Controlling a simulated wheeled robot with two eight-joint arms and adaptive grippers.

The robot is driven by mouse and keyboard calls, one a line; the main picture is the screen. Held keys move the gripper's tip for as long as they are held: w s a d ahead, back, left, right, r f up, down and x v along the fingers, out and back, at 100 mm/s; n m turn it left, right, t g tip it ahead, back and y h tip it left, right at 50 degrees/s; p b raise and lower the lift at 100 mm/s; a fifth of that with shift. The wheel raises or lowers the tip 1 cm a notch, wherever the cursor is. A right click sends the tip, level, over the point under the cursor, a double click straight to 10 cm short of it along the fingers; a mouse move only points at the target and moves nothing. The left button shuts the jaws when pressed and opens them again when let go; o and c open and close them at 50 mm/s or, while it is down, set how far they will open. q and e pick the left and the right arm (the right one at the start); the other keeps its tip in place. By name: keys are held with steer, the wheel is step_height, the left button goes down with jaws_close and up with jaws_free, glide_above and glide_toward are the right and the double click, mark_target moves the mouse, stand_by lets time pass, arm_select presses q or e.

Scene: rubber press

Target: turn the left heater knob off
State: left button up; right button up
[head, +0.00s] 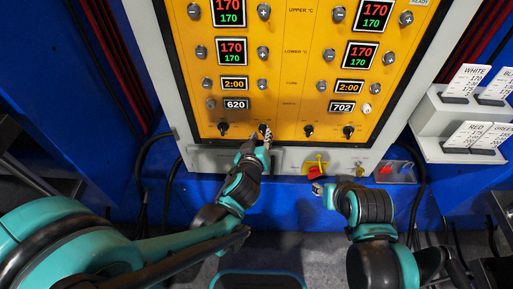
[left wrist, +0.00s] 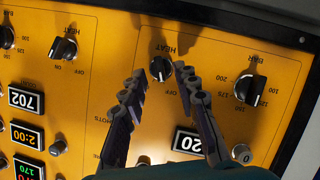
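The left heater knob (left wrist: 160,68) is a small dark knob labelled HEAT on the yellow panel. It also shows in the head view (head: 264,130), partly covered by my left gripper. My left gripper (left wrist: 163,76) is open in the left wrist view, one fingertip on each side of the knob. The fingers are apart, and I cannot tell whether they touch the knob. In the head view, my left gripper (head: 265,138) reaches up to the panel's lower edge. My right gripper (head: 322,189) is below the panel, away from this knob; its fingers are not clear.
A BAR knob (left wrist: 250,88) sits beside the left heater knob. The other heater knob (left wrist: 63,47) is farther left in the wrist view. A red switch with yellow surround (head: 315,169) is below the panel. A white card rack (head: 465,125) stands right.

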arm_select(q)
steer(key=v, duration=0.9)
steer(key=shift+s, duration=0.2)
steer(key=s+a+f+m+g+y, duration=0.1)
steer(key=s+a+g, duration=0.2)
steer(key=a, duration=0.5)
steer(key=s+a+f+m+g+y, duration=0.1)
steer(key=s+a+f+m+g, duration=0.1)
steer(key=s+a, duration=0.3)
steer(key=a+g, duration=0.1)
steer(key=a, duration=0.1)
steer(key=shift+a+f+g, duration=0.15)
steer(key=shift+a+g, duration=0.15)
steer(key=shift+a, duration=0.1)
stand_by(1.1)
